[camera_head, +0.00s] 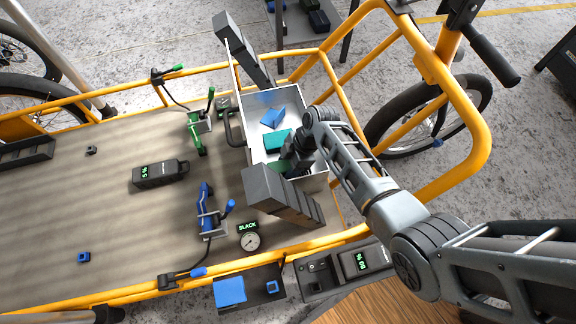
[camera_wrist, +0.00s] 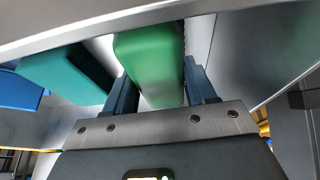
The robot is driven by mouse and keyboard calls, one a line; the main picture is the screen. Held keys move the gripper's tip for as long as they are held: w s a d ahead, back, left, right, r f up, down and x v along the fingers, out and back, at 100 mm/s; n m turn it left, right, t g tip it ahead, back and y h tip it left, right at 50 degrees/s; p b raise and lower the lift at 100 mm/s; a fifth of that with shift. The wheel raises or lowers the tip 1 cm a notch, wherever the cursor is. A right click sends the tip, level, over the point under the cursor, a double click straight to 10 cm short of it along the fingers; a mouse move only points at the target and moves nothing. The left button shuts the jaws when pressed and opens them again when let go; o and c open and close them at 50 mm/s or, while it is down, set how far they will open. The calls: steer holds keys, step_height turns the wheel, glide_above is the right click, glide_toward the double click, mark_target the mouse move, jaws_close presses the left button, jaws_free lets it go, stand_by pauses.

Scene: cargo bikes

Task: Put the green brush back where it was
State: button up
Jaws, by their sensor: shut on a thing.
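My gripper (camera_head: 294,158) reaches into the open grey metal box (camera_head: 258,153) on the cargo bike's deck. In the wrist view my gripper (camera_wrist: 158,82) is shut on a green block-like thing (camera_wrist: 150,58), which I take to be the green brush. A teal block (camera_head: 275,140) lies in the box beside my fingers and also shows in the wrist view (camera_wrist: 68,75). A blue piece (camera_head: 272,117) lies in the box farther back. I cannot tell whether the green thing touches the box floor.
A green clamp (camera_head: 196,128) and a blue clamp (camera_head: 207,215) stand on the deck to the left. Yellow frame tubes (camera_head: 335,110) pass close to the box. Much of the left deck is clear.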

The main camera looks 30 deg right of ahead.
steer(key=shift+f, duration=0.25)
steer(key=o, duration=1)
steer(key=shift+r, duration=0.1)
steer(key=p+v, duration=0.3)
steer(key=v, duration=0.9)
steer(key=shift+r+p, duration=0.1)
steer(key=shift+p, duration=0.3)
